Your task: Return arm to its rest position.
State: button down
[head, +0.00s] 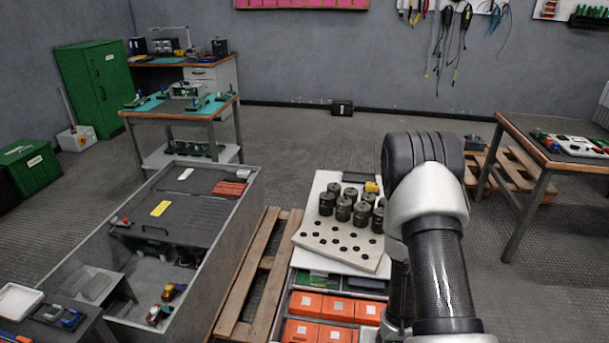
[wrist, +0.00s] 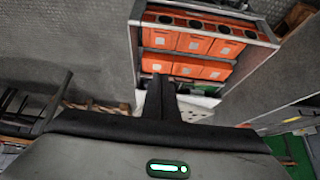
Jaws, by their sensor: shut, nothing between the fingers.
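My arm rises at the right of the head view, bent at a dark joint with a white shell and a black forearm link. My gripper does not show in the head view. In the wrist view my gripper (wrist: 160,90) shows as dark fingers close together, shut and with nothing visible between them. Beyond the fingers is a shelf unit with orange bins (wrist: 185,68), with open floor beside it. I see no contact between the fingers and the unit.
A white board (head: 345,245) with several dark capacitors (head: 343,208) stands left of my arm, above orange bins (head: 320,305). A grey cabinet (head: 245,205) and wooden pallet (head: 255,285) lie further left. A table (head: 525,150) stands right. Floor behind is mostly clear.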

jog(key=w+a+r, duration=0.2)
jog(key=r, duration=0.9)
jog(key=w+a+r, duration=0.1)
jog(key=w+r, duration=0.1)
jog(key=r, duration=0.9)
jog(key=s+a+r+n+y, duration=0.1)
jog(key=s+a+r+n, duration=0.25)
jog(key=s+r, duration=1.65)
notch_tip(320, 180, up, 22)
jog(key=w+g+p, duration=0.1)
jog(key=p, duration=2)
jog(key=shift+w+a+r+m, duration=0.15)
jog(key=shift+a+m, duration=0.05)
jog(key=shift+m, duration=0.25)
